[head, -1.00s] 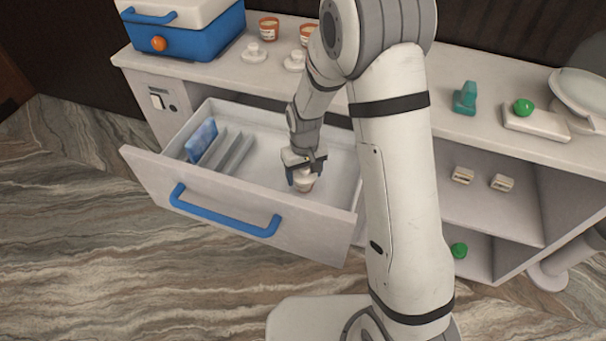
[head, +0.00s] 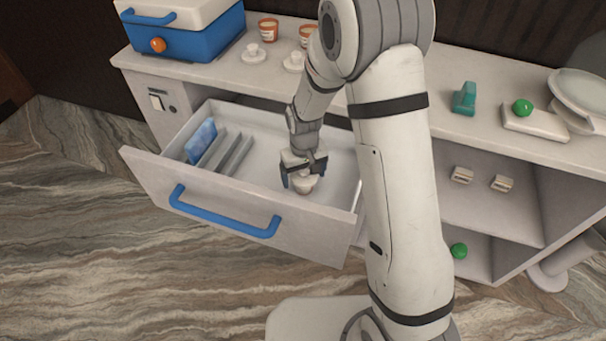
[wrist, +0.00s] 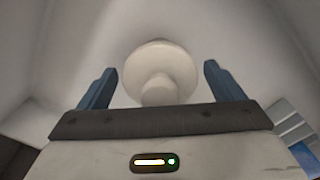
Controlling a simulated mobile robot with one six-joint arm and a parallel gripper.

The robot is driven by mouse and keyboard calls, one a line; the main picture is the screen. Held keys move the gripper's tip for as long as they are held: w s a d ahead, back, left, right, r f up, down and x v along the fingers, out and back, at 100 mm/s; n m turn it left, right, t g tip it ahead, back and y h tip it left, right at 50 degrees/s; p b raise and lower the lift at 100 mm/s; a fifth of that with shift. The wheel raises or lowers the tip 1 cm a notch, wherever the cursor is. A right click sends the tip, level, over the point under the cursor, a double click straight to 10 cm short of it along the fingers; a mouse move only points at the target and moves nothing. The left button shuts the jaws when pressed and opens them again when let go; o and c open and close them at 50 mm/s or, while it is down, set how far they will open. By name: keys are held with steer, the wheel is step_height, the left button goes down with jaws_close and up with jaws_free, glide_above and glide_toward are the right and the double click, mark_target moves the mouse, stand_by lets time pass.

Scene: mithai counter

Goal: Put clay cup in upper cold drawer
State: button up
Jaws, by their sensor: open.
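A pale, round piece with a narrow knob-like part (head: 305,185) stands on the floor of the open upper drawer (head: 265,133), right of its middle. It also shows in the wrist view (wrist: 160,68); I cannot tell for sure that it is the clay cup. My gripper (head: 303,173) is inside the drawer, just above and around this piece. Its blue fingers are spread, one on each side, with gaps to the piece in the wrist view (wrist: 158,88). Two orange-brown cups (head: 268,29) (head: 308,36) stand at the back of the counter.
Grey dividers (head: 233,153) and a blue packet (head: 201,141) fill the drawer's left part. The drawer front (head: 310,236) has a blue handle (head: 225,219). White knobbed pieces (head: 255,54) and a blue-white box (head: 198,38) stand on the counter. Open shelves lie to the right.

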step_height(320, 180, up, 12)
steer(key=shift+p, duration=0.6)
steer(key=s+d+r+m+t, duration=0.1)
steer(key=s+d+r+m, duration=0.1)
steer(key=s+d+r, duration=0.4)
steer(key=s+d+r+m+t, duration=0.1)
steer(key=s+d+r, duration=0.5)
steer(key=s, duration=0.7)
steer(key=shift+d+m, duration=0.6)
steer(key=shift+d, duration=0.45)
steer(key=shift+s, duration=0.1)
